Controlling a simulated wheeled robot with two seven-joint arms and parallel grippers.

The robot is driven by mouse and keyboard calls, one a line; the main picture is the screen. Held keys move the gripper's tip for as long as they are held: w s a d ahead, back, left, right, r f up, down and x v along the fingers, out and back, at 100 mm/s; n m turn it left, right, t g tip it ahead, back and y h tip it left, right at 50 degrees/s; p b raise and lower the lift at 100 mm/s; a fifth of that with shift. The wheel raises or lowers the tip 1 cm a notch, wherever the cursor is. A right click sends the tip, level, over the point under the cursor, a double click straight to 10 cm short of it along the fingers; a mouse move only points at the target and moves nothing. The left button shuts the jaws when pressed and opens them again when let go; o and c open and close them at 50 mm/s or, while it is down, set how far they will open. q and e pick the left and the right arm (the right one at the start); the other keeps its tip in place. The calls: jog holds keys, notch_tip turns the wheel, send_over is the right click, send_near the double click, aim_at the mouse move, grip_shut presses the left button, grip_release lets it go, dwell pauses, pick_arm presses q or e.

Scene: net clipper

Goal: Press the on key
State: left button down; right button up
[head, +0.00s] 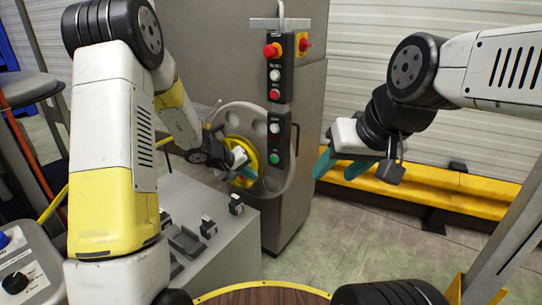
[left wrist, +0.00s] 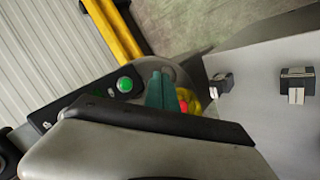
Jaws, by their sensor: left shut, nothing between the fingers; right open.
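A narrow black control panel (head: 278,110) stands upright on the grey machine, with a column of buttons. A green button (head: 274,159) is at its lower end; its label is too small to read. It also shows in the left wrist view (left wrist: 125,84). My left gripper (head: 247,173) is shut and empty, its teal fingers just left of the green button. In the left wrist view its fingers (left wrist: 161,90) are beside the button, apart from it in the picture. My right gripper (head: 341,166) is open and empty, right of the panel.
Above the green button are a white button (head: 273,128), a red one (head: 274,95) and a red mushroom button (head: 271,50). A yellow-hubbed wheel (head: 213,122) is behind my left gripper. A grey block (head: 230,232) with black fittings stands below. A yellow barrier (head: 450,190) runs along the right.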

pick_arm(q)
jog(key=w+d, duration=0.5)
jog(key=w, duration=0.2)
dwell(0.5)
jog(key=shift+w+d, duration=0.1)
jog(key=shift+d, duration=0.05)
dwell(1.7)
jog(key=shift+w+d, duration=0.2)
jog(key=shift+w, duration=0.1)
jog(key=shift+w+d, duration=0.25)
jog(key=shift+w, duration=0.05)
dwell(0.8)
jog(key=shift+s+a, duration=0.5)
jog(key=shift+s, duration=0.2)
jog(key=shift+s+a, duration=0.75)
jog(key=shift+s, duration=0.25)
jog(key=shift+s+a, duration=0.75)
jog(key=shift+s, duration=0.25)
